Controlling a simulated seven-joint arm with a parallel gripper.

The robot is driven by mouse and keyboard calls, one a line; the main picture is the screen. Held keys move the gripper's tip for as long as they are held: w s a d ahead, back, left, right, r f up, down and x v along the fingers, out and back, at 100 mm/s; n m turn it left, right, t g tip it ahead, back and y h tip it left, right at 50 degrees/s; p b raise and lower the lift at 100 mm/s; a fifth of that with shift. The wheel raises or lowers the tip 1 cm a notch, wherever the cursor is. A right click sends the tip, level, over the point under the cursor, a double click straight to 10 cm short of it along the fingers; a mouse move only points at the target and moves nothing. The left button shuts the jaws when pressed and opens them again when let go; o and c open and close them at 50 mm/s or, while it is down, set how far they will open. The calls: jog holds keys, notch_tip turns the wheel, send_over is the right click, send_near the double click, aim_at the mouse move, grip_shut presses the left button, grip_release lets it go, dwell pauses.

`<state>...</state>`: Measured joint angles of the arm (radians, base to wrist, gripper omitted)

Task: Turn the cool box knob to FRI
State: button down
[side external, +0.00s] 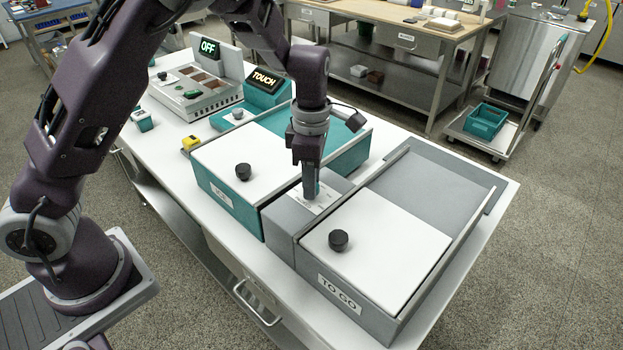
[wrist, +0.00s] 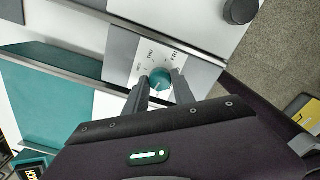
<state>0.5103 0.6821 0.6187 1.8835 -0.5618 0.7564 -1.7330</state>
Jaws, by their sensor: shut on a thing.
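The teal round knob (wrist: 159,77) is on a white dial plate (wrist: 149,45) in the wrist view. Day labels are printed around it, with THU at its upper left and FRI at its upper right. My gripper (wrist: 161,86) is shut on the knob, one finger on each side. In the side view my gripper (side external: 312,194) points down at the top of the narrow grey box (side external: 285,221), where the fingers mostly hide the knob. I cannot tell clearly which label the knob's mark points to.
A grey TO GO bin (side external: 340,292) with a white lid and black knob (side external: 338,240) stands right of the grey box. A teal bin (side external: 226,202) with a white lid stands to its left. A TOUCH display (side external: 265,80) and an OFF display (side external: 208,48) stand farther back.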

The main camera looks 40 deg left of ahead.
jog(key=m, duration=0.4)
jog(key=shift+m, duration=0.3)
jog(key=m, duration=0.4)
jog(key=shift+m, duration=0.3)
jog(key=m, duration=0.4)
jog(key=shift+m, duration=0.3)
jog(key=m, duration=1.2)
jog(key=shift+m, duration=0.3)
jog(key=m, duration=0.3)
jog(key=shift+m, duration=2.1)
